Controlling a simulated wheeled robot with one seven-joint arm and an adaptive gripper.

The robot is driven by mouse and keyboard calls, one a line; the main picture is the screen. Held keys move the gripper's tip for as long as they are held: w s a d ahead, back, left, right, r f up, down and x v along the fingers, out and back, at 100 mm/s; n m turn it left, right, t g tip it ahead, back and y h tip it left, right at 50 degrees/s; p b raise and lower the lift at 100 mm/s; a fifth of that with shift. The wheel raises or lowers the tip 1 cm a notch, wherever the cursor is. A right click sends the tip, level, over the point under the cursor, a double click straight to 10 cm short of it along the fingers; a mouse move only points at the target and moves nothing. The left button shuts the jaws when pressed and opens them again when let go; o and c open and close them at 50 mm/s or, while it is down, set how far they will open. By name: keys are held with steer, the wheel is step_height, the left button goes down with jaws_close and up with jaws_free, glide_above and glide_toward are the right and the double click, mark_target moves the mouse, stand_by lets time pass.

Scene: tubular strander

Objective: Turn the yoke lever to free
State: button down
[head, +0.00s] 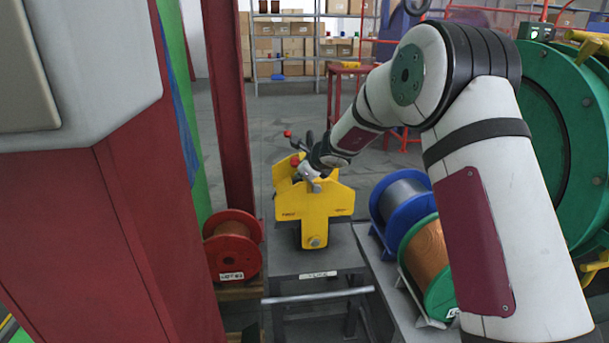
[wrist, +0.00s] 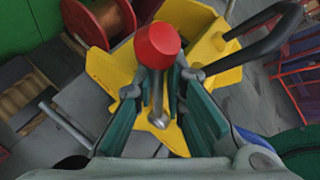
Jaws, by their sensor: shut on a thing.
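The yoke lever (wrist: 157,88) is a metal rod with a red knob (wrist: 157,46), on the yellow yoke machine (wrist: 205,45). In the head view the yellow machine (head: 315,205) stands on a grey stand, and a red knob (head: 294,160) shows beside my gripper (head: 311,174). In the wrist view my gripper (wrist: 160,90) has its two green-padded fingers on either side of the rod, below the knob, shut on the lever. The exact contact is hard to see. The lever's base is partly hidden by the fingers in the head view.
A black handle (wrist: 262,36) rises beside the lever. A red spool (head: 232,246) stands left of the machine. Blue (head: 384,222) and green-flanged (head: 440,290) spools stand right. A red post (head: 228,110) is close at left; a large green wheel (head: 592,110) is at right.

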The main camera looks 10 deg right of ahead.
steer(key=shift+a+r, duration=0.15)
steer(key=shift+a, duration=0.3)
steer(key=c, duration=1.7)
jaws_free()
steer(key=shift+w, duration=0.1)
steer(key=shift+d, duration=0.1)
steer(key=shift+s+d+r, duration=0.1)
steer(key=shift+s, duration=0.2)
steer(key=v, duration=1.1)
steer(key=shift+r, duration=0.1)
